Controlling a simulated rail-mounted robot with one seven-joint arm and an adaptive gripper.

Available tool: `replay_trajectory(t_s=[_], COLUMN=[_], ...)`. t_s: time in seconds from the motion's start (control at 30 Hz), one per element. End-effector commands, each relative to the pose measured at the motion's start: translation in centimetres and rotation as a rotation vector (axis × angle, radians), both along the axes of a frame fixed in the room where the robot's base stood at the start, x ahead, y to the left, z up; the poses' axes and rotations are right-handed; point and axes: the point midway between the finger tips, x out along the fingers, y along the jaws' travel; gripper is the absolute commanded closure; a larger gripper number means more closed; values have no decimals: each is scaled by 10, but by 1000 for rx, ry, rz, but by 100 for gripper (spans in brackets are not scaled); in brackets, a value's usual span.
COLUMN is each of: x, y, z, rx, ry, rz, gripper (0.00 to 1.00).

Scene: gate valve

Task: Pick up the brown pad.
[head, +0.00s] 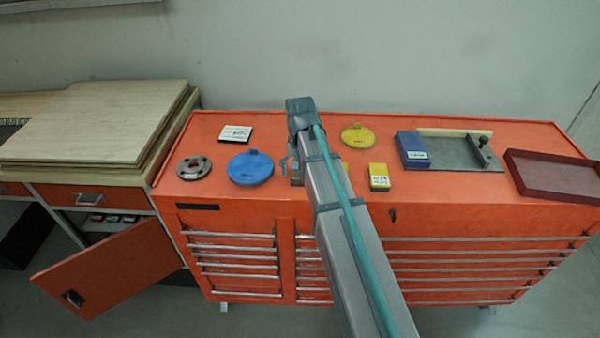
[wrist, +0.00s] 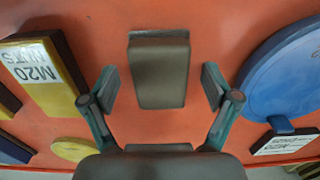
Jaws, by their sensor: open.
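The brown pad (wrist: 158,75) is a small grey-brown block on the orange cabinet top, in the middle of the wrist view. My gripper (wrist: 160,88) is open above it, with one finger to each side of the pad and a gap on both sides. How far the fingertips are above the top I cannot tell. In the head view my arm hides most of the pad, and a small brownish bit (head: 296,178) shows beside the arm. My gripper (head: 292,165) is mostly hidden there too.
A blue disc (head: 250,168) lies left of the pad, with a metal flange (head: 194,168) and labelled box (head: 236,133) beyond. A yellow box (head: 379,177), yellow disc (head: 357,136), blue box (head: 411,150), metal plate (head: 450,152) and red tray (head: 555,176) are right.

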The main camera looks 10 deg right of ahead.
Motion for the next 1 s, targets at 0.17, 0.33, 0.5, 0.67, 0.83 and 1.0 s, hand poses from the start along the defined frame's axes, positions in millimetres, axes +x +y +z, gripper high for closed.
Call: replay_trajectory(t_s=[0.17, 0.33, 0.5, 0.67, 0.83, 1.0], x=[0, 0, 0, 0, 0, 1], y=[0, 0, 0, 0, 0, 0], z=[0, 0, 0, 0, 1, 5], rx=[0, 0, 0, 0, 0, 0], ry=[0, 0, 0, 0, -1, -2], rz=[0, 0, 0, 0, 0, 0], gripper=[12, 38, 66, 78, 78, 78])
